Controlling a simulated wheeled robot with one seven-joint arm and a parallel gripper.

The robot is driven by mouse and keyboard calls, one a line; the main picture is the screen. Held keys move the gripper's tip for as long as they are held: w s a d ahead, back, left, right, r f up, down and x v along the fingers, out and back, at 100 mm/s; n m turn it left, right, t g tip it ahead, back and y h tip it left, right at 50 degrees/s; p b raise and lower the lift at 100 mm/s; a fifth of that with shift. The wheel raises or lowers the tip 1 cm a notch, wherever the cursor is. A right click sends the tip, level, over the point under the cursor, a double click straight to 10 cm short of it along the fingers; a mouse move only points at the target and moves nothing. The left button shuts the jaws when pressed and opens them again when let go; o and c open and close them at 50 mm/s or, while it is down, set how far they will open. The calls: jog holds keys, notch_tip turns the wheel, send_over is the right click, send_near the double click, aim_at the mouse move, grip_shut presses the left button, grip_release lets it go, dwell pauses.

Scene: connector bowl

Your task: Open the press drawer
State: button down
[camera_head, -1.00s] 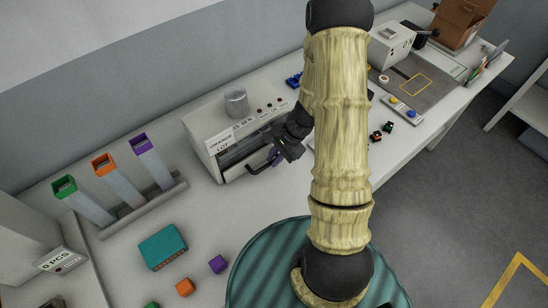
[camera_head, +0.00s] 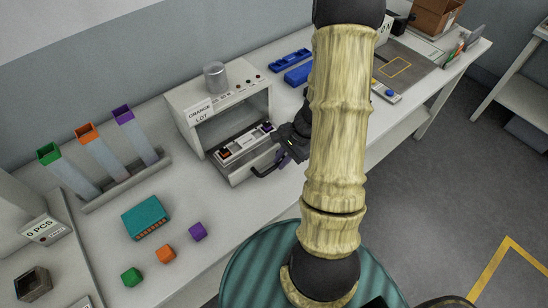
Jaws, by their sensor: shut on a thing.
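The press (camera_head: 184,103) is a pale box with an "ORANGE LOT" label, standing on the bench left of my arm. Its drawer (camera_head: 236,178) is out toward the front, so its top shows, with a pale plate and small dark, orange and purple parts in it. A black bar handle (camera_head: 262,173) is on the drawer's front. My gripper (camera_head: 284,160) is at the right end of the handle and shut on it. The fingertips are small and partly hidden here.
A grey cylinder (camera_head: 215,76) stands on the press. Green, orange and purple chutes (camera_head: 90,147) stand at left. A teal block (camera_head: 147,218) and green, orange (camera_head: 165,254) and purple cubes lie in front. Blue trays (camera_head: 291,62) are behind my arm.

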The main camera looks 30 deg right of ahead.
jog(key=shift+s+d, duration=0.3)
jog(key=shift+s, duration=0.5)
jog(key=c, duration=1.5)
grip_release()
jog(key=shift+o, duration=0.2)
jog(key=shift+w, duration=0.1)
jog(key=shift+w, duration=0.1)
jog(key=v, duration=1.7)
jog(key=shift+r, duration=0.15)
